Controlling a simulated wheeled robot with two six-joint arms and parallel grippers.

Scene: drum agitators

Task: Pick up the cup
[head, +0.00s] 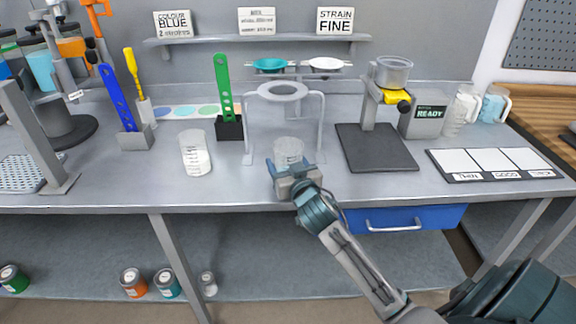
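A clear cup (288,150) stands on the grey bench below the ring of a white stand (283,92). My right gripper (296,164) comes in from the front right, low and just in front of this cup. Its fingers are spread wider than the cup, one toward each side, and a gap shows on the right side. The gripper hides the cup's lower part, and I cannot tell whether it touches the cup. A second clear cup with markings (195,153) stands to the left, apart from the gripper. My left gripper is not in view.
A blue paddle (117,98) and a green paddle (223,88) stand in holders at left. A dark-based stand (376,148) carries a clear container (393,70) at right. A panel with white squares (490,162) lies farther right. The front bench strip is mostly clear.

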